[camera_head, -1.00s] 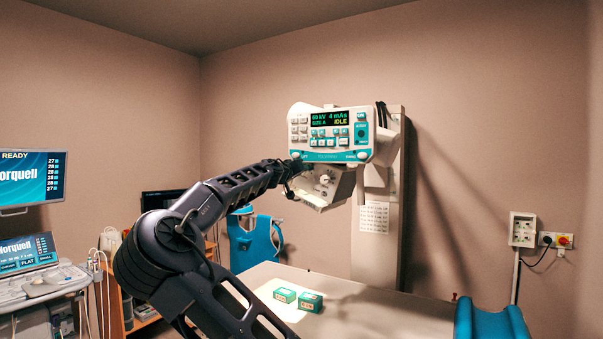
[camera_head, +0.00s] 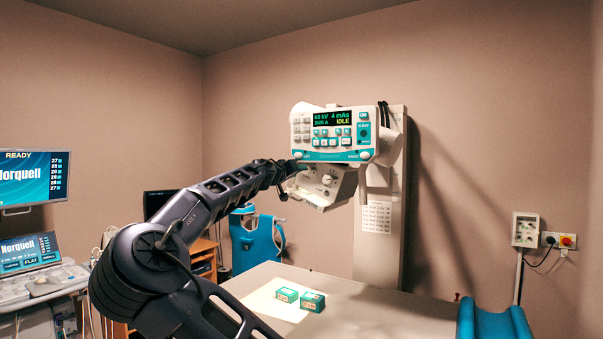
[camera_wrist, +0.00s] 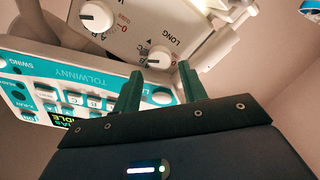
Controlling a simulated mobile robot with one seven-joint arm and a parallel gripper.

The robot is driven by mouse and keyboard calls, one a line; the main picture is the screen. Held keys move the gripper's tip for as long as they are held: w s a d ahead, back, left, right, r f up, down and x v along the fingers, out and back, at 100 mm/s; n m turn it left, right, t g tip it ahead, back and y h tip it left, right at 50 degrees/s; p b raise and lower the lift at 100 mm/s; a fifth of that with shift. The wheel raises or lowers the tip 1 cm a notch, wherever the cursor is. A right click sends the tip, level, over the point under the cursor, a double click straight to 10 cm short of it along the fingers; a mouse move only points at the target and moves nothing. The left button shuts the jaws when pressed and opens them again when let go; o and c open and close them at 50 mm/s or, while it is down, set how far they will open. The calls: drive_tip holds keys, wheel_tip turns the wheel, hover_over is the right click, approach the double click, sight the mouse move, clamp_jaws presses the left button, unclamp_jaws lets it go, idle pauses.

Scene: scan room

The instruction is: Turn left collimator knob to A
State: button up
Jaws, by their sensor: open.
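The white collimator box (camera_head: 322,186) hangs under the teal-and-white console, with one pale knob (camera_head: 327,180) showing in the head view. In the wrist view its face (camera_wrist: 135,38) appears upside down, with printed letters and the word LONG. One round white knob (camera_wrist: 97,16) is at upper left. Another white knob (camera_wrist: 160,57) lies just beyond and between my fingertips. My gripper (camera_wrist: 160,70) is open, its two green fingers apart on either side of this knob in the picture; contact cannot be told. In the head view the arm's end is dark and its fingers are unclear.
The console (camera_head: 333,133) with its buttons and display is close to my gripper. A white console knob (camera_wrist: 162,97) shows between the finger bases. A teal apron (camera_head: 255,245) hangs behind the arm.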

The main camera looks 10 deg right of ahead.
drive_tip(key=v, duration=0.5)
drive_tip(key=shift+s+a, duration=0.2)
drive_tip(key=shift+s, duration=0.1)
drive_tip(key=m+t+h, duration=0.2)
drive_tip(key=m+t, duration=0.2)
approach(305, 172)
drive_tip(key=x, duration=0.8)
drive_tip(key=shift+w+d+r, duration=0.15)
drive_tip(key=shift+w+d, duration=0.05)
drive_tip(key=shift+w, duration=0.05)
idle(0.3)
drive_tip(key=shift+c, duration=0.2)
drive_tip(key=c, duration=0.7)
